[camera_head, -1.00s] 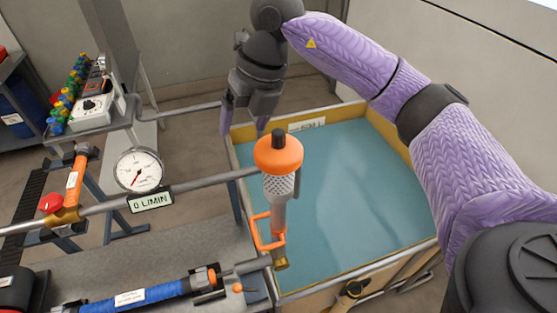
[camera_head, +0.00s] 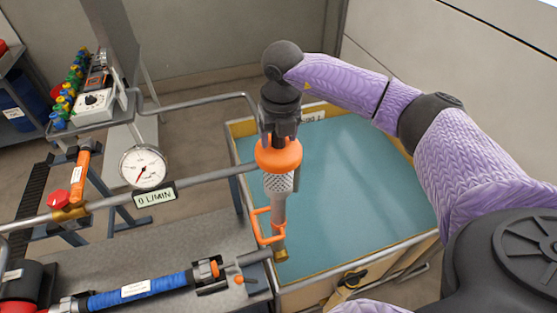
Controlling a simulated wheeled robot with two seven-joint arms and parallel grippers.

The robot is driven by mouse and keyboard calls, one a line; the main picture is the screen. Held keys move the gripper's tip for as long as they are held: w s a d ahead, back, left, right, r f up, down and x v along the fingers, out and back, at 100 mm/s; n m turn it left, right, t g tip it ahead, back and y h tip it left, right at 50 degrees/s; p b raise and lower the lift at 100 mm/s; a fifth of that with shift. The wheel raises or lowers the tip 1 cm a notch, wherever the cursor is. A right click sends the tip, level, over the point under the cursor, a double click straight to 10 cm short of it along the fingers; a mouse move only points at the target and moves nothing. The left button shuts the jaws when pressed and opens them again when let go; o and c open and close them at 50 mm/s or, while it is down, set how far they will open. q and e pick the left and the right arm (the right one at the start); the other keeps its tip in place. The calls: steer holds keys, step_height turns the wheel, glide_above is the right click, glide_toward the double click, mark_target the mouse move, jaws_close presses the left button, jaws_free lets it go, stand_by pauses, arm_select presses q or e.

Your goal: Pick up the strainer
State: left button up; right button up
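The strainer (camera_head: 279,181) is a perforated metal cylinder under a round orange cap (camera_head: 278,156). It stands upright in an orange bracket (camera_head: 262,228) at the tank's near left side. My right gripper (camera_head: 279,140) points down directly over the orange cap, at its top knob. The knob is hidden by the gripper, and I cannot tell whether the fingers are closed on it. My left gripper is not in view.
A blue-filled tank with a yellow rim (camera_head: 355,268) lies behind and right of the strainer. A pipe with a round gauge (camera_head: 143,167) and a flow display (camera_head: 154,194) runs in from the left. A blue hose (camera_head: 140,290) lies on the grey bench in front.

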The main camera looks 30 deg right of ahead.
jaws_close()
steer(key=shift+r, duration=0.1)
stand_by(1.1)
